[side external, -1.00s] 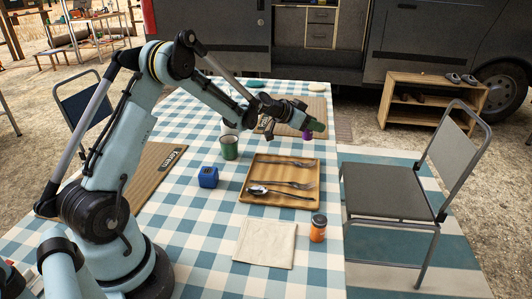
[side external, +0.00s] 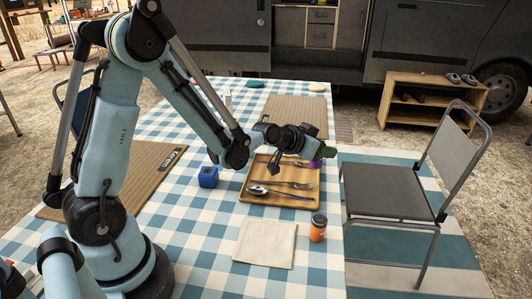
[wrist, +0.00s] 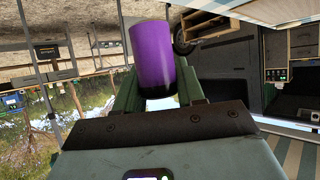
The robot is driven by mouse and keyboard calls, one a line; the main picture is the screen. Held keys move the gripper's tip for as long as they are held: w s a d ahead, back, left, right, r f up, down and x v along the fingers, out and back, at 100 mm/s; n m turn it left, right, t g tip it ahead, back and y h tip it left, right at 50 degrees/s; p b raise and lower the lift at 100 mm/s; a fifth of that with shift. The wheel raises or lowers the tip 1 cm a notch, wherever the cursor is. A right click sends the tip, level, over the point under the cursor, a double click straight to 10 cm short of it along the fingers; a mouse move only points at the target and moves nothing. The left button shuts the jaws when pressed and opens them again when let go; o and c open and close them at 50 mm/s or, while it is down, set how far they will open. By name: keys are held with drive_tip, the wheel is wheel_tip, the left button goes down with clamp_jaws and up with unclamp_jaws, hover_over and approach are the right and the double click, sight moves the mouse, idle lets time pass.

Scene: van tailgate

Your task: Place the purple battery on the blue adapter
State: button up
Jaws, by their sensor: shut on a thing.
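My gripper (side external: 318,153) is shut on the purple battery (side external: 316,163) and holds it above the right edge of the wooden tray. In the wrist view the purple battery (wrist: 154,55) shows large between the green fingers (wrist: 158,95).
The wooden tray (side external: 246,190) holds a spoon and forks. An orange jar (side external: 318,229) and a folded cloth (side external: 265,243) lie nearer the front. Woven mats (side external: 125,178) lie at left and back. A chair (side external: 385,190) stands right of the table.

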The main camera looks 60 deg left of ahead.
drive_tip(key=s+n+y, duration=0.1)
drive_tip(key=s, duration=0.1)
drive_tip(key=s+f+n+y, duration=0.1)
drive_tip(key=s+n+y, duration=0.1)
drive_tip(key=s, duration=0.1)
drive_tip(key=shift+s+f+n+g+y, duration=0.3)
drive_tip(key=shift+s+f+y, duration=0.05)
drive_tip(key=shift+f+y, duration=0.05)
drive_tip(key=s+a+r+n+g+y, duration=0.45)
drive_tip(key=s+n+g, duration=0.25)
drive_tip(key=s+n, duration=0.2)
drive_tip(key=s+a+r+n+g+y, duration=0.3)
drive_tip(key=s+r+n+g+y, duration=0.1)
drive_tip(key=s+r+n+g, duration=0.35)
hover_over(204, 169)
drive_tip(key=shift+n, duration=0.45)
wheel_tip(204, 169, down, 8)
drive_tip(key=shift+a+f, duration=0.1)
drive_tip(key=shift+f, duration=1.9)
drive_tip(key=o, duration=1.1)
drive_tip(key=shift+f, duration=0.1)
